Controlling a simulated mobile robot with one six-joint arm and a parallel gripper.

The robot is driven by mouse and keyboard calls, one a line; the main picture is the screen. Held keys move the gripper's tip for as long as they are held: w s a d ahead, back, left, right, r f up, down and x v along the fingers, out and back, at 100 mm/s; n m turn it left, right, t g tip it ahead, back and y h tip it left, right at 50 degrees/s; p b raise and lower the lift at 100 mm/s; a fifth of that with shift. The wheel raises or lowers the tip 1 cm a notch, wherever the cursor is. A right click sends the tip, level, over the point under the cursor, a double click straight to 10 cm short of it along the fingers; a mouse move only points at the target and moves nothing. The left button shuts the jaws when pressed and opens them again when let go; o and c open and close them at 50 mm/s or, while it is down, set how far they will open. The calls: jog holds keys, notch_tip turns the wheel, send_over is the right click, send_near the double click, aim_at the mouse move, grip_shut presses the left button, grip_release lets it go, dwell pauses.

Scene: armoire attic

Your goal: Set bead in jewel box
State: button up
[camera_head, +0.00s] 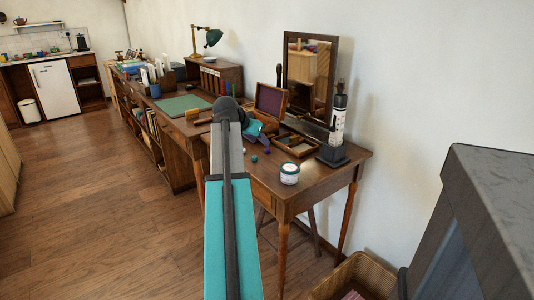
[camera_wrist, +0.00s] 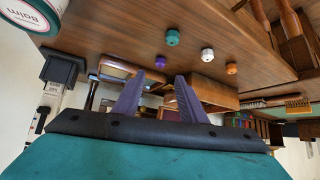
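Several small beads lie loose on the dressing table's wooden top. In the wrist view, which is upside down, they are a teal bead (camera_wrist: 172,37), a white bead (camera_wrist: 207,55), an orange bead (camera_wrist: 232,68) and a purple bead (camera_wrist: 160,62). In the head view I make out the purple bead (camera_head: 267,150) and the teal bead (camera_head: 254,158). The jewel box (camera_head: 271,101) has its lid raised, showing a purple lining; my arm hides part of its body. My gripper (camera_wrist: 161,73) has its two fingers apart with nothing between them, above the table and near the box.
A balm jar (camera_head: 289,174) stands near the table's front edge. A shallow wooden tray (camera_head: 301,152), a black-and-white tower-like object (camera_head: 338,122) and a mirror (camera_head: 331,60) are at the right and back. A desk with a green mat (camera_head: 183,106) adjoins on the left.

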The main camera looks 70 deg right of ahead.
aim_at(265, 154)
jog(key=shift+x, duration=1.5)
jog(key=shift+b+x, duration=0.95)
jog(key=shift+x, duration=1.65)
jog(key=shift+c, duration=0.4)
grip_shut()
